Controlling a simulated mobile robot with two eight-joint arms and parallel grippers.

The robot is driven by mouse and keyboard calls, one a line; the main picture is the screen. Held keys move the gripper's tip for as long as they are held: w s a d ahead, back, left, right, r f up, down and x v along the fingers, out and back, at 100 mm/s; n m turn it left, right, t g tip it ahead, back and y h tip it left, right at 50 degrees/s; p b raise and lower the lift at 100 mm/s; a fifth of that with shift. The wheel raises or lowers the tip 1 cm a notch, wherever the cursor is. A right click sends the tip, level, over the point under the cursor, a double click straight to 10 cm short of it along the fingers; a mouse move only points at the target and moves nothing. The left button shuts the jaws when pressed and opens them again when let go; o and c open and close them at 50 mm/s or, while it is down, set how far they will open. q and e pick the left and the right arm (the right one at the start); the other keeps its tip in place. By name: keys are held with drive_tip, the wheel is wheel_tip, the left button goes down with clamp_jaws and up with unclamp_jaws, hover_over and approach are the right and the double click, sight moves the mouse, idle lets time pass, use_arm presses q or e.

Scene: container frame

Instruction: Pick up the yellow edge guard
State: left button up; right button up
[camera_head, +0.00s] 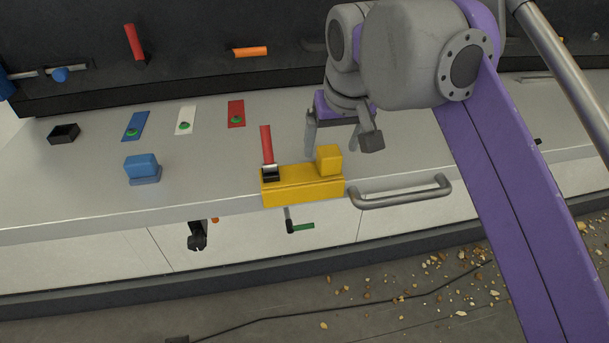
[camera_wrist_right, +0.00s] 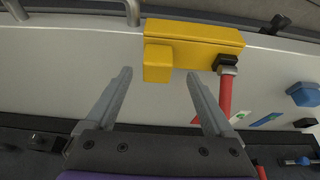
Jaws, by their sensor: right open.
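The yellow edge guard (camera_head: 303,192) sits along the front edge of the grey counter, with a raised yellow block (camera_head: 329,160) at its right end. In the right wrist view the guard (camera_wrist_right: 205,36) lies ahead of the fingers, and its block (camera_wrist_right: 158,63) shows between the fingertips. My right gripper (camera_head: 332,147) is open and empty, just behind and above the block in the head view. It appears apart from the guard. My left gripper is not in view.
A red-handled tool with a black base (camera_head: 267,153) stands at the guard's left end. A metal bar handle (camera_head: 400,192) juts out to its right. A blue block (camera_head: 142,168), coloured plates with green buttons, and a black box (camera_head: 64,133) lie left. A black clamp (camera_head: 197,238) hangs at the front.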

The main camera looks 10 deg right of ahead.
sight(330, 153)
drive_tip(key=shift+x, duration=2.75)
drive_tip(key=shift+w+d+r, duration=0.1)
drive_tip(key=shift+w+d, duration=0.05)
drive_tip(key=shift+d, duration=0.05)
clamp_jaws()
